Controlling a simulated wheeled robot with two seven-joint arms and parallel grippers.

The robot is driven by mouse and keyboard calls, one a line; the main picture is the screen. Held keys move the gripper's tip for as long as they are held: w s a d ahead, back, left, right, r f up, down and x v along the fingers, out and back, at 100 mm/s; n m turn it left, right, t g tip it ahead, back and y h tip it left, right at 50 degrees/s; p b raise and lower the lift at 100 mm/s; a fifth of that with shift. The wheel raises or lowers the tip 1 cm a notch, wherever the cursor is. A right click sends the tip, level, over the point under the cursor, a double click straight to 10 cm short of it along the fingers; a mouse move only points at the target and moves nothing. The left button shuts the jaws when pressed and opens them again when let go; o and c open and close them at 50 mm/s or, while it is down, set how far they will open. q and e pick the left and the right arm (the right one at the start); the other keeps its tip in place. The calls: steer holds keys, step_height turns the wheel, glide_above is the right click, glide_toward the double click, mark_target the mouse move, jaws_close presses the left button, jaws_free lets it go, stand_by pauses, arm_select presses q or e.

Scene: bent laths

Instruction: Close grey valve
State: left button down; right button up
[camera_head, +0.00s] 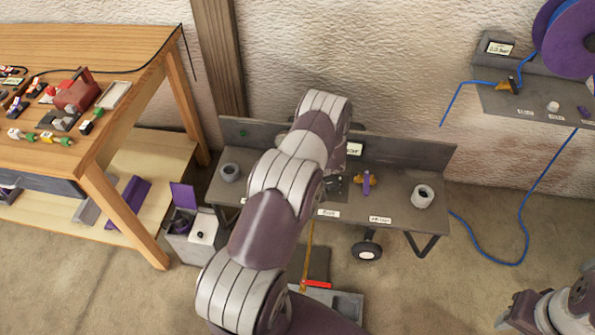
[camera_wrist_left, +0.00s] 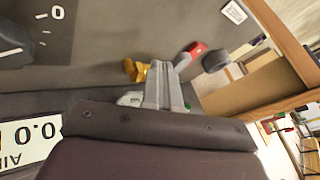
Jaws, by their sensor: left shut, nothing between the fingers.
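In the left wrist view, my left gripper (camera_wrist_left: 165,68) is shut and empty, close to a brass valve body (camera_wrist_left: 134,70). A red-ended lever (camera_wrist_left: 196,49) shows just past the fingertips; I cannot tell whether they touch. No valve shows clearly as grey; the fingers hide part of this one. In the head view my left arm covers the middle of the dark bench (camera_head: 400,205) and hides the left gripper. A brass valve with a purple handle (camera_head: 366,183) sits right of the arm. My right gripper (camera_head: 525,318) is at the bottom right corner, away from the bench.
A grey cup (camera_head: 229,172) and a pale round fitting (camera_head: 422,196) stand on the bench. A wooden table (camera_head: 120,60) with many small parts is at left. A purple spool (camera_head: 568,38) and blue hose (camera_head: 520,235) are at right.

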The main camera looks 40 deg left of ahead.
arm_select(q)
steer(key=shift+s+a, duration=0.2)
steer(key=shift+s, duration=0.15)
stand_by(0.4)
steer(key=shift+w, duration=0.1)
